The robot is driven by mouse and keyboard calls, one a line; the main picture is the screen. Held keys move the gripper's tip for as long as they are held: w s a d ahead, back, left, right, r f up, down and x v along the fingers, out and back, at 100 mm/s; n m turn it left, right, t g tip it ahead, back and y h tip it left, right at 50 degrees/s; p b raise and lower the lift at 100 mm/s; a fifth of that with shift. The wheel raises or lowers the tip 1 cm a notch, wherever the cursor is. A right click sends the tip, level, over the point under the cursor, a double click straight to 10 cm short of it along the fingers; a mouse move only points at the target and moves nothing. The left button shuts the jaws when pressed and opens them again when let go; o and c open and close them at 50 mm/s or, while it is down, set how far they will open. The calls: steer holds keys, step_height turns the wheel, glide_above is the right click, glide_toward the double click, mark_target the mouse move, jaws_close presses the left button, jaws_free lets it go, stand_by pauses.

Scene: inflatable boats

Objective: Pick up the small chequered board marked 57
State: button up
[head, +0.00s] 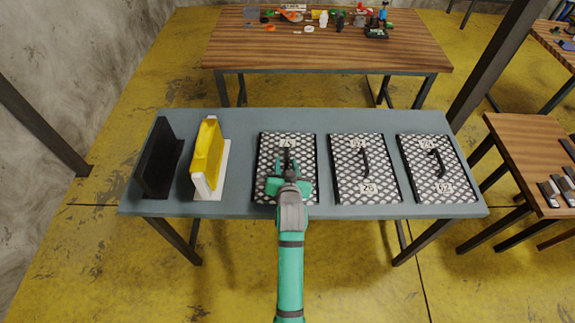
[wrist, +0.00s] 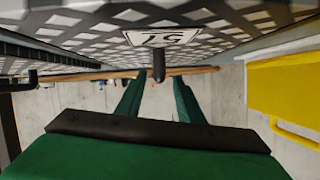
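The left of three black-and-white chequered boards (head: 267,153) lies on the grey-blue table in the head view, with black side edges and a small white label near its far end. In the wrist view its patterned face (wrist: 80,30) fills the top, and the label (wrist: 166,38) appears upside down, seemingly 57. My gripper (head: 287,172) is over this board and hides its middle. In the wrist view, my gripper (wrist: 158,82) is open, with its green fingers apart. The board's dark handle (wrist: 158,64) shows between the fingertips, with gaps on both sides.
Two similar boards with dark handles, middle (head: 345,180) and right (head: 417,187), lie to the right. A yellow-and-white upright piece (head: 207,150) and a black upright piece (head: 158,160) stand to the left. A wooden table (head: 330,55) with small items is behind.

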mark_target(287, 160)
steer(key=x, duration=0.3)
steer(key=shift+w+d, duration=0.15)
steer(key=shift+w, duration=0.1)
steer(key=shift+w+f, duration=0.15)
steer(key=shift+w, duration=0.05)
steer(key=shift+s+d, duration=0.1)
steer(key=shift+d, duration=0.2)
steer(key=shift+a, duration=0.5)
jaws_close()
steer(key=shift+d+r, duration=0.2)
